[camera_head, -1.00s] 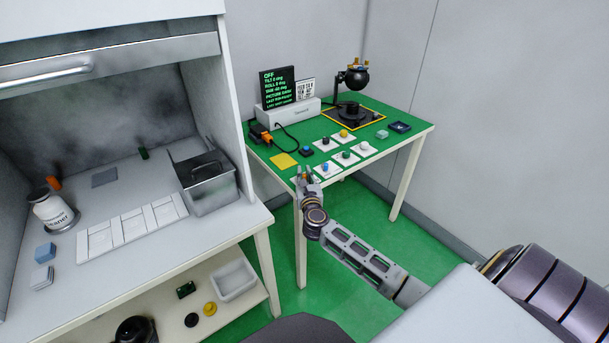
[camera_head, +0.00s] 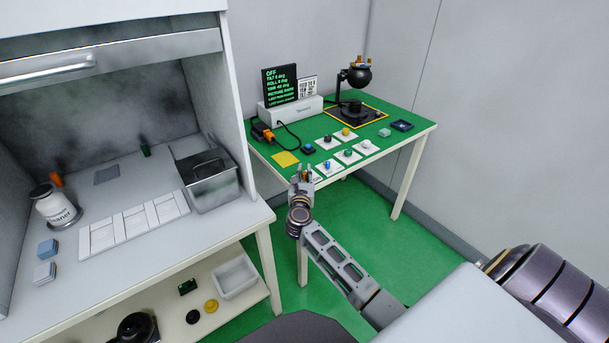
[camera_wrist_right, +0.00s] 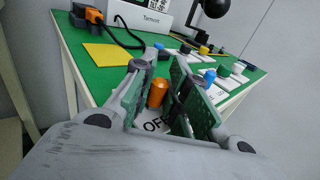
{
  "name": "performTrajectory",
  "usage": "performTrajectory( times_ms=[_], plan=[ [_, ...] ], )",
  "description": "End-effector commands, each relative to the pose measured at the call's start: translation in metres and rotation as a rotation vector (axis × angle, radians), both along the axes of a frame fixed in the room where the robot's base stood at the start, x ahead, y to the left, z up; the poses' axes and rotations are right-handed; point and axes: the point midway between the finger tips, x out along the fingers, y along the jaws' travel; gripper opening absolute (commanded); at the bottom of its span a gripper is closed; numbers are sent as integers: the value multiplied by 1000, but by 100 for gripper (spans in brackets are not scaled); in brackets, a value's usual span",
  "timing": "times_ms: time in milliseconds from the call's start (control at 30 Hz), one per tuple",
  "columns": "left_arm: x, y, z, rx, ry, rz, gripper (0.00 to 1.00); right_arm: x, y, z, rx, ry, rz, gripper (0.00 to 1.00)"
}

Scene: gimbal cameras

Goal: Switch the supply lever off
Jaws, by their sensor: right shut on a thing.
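The supply lever shows in the right wrist view as an orange knob (camera_wrist_right: 157,93) above a white plate marked "OFF" (camera_wrist_right: 155,123). My right gripper (camera_wrist_right: 158,98) is shut on the orange knob, with one green-padded finger on each side of it. In the head view, my right gripper (camera_head: 304,176) is at the front left edge of the green table (camera_head: 270,142) and largely hides the lever. The black display (camera_head: 280,86) on that table reads "OFF" in its top line. My left gripper is not in view.
Several knobs on white plates stand close by, including a blue one (camera_head: 327,165). A yellow pad (camera_head: 286,159) and an orange plug (camera_head: 262,131) lie to the left. A black ball-topped gimbal (camera_head: 355,85) stands behind. A fume-hood bench with a grey bin (camera_head: 213,190) is at left.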

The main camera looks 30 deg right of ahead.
Motion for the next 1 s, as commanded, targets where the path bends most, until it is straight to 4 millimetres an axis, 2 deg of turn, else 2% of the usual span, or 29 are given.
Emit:
performTrajectory(
  times_ms=[33,167,500,533,667,1000],
  plan=[
    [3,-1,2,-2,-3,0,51,1,-6,5,-4,-7,-22,0],
    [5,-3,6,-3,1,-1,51,0,-5,5,-5,-6,-40,0],
    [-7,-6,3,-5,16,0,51,0,-5,6,-6,-5,-44,0],
    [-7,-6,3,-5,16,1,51,0,-5,6,-6,-5,-43,19],
    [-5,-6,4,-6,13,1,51,0,-5,6,-5,-6,-42,35],
    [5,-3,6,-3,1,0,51,0,-1,2,-1,-2,-37,37]
  ],
)
